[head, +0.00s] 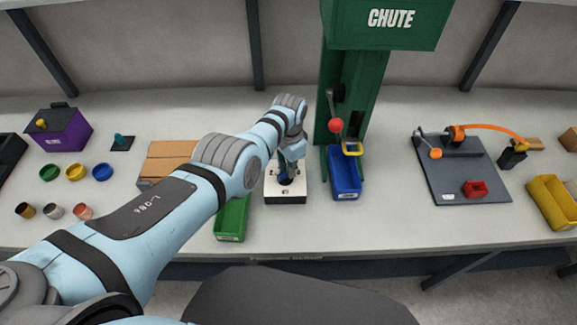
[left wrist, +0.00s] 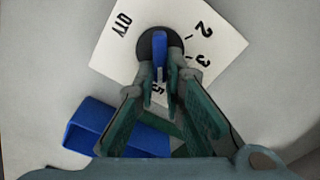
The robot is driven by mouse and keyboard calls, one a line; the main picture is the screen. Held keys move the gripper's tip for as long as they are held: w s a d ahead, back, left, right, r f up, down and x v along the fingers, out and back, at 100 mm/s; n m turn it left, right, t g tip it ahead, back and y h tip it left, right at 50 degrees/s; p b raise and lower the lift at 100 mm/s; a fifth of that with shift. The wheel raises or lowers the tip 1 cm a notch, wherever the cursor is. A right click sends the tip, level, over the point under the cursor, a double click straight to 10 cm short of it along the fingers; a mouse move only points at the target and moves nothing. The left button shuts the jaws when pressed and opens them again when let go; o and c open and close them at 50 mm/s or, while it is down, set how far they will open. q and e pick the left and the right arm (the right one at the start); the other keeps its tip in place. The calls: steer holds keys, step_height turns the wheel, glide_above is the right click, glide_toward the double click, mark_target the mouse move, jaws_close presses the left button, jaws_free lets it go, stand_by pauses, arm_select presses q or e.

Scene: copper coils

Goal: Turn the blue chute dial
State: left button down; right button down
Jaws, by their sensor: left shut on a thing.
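The blue chute dial (left wrist: 160,47) is a blue bar on a dark round base, set on a white plate (left wrist: 112,50). The plate is marked QTY, with 2, 3 and a partly hidden 5 around the dial. My left gripper (left wrist: 169,77) is shut on the dial's bar, with a fingertip on each side. In the head view the gripper (head: 288,176) points down at the white dial box (head: 287,196), and the dial is mostly hidden. The green chute (head: 345,90) stands behind. My right gripper is not in view.
A blue bin (head: 345,185) stands right of the dial box, below a red-knobbed lever (head: 336,125). A green bin (head: 231,218) and cardboard boxes (head: 165,160) are to its left. A grey plate (head: 450,185) with a red part (head: 475,189) lies further right.

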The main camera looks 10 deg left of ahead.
arm_select(q)
steer(key=shift+s+d+f+m, duration=0.1)
steer(key=shift+s+f+m, duration=0.1)
steer(key=shift+m, duration=0.4)
steer(key=c, duration=1.8)
jaws_free()
steer(key=shift+o, duration=0.6)
steer(key=shift+w, duration=0.15)
steer(key=shift+r, duration=0.1)
steer(key=shift+w+r, duration=0.1)
steer(key=shift+r, duration=0.5)
step_height(320, 180, up, 11)
steer(key=shift+f, duration=0.15)
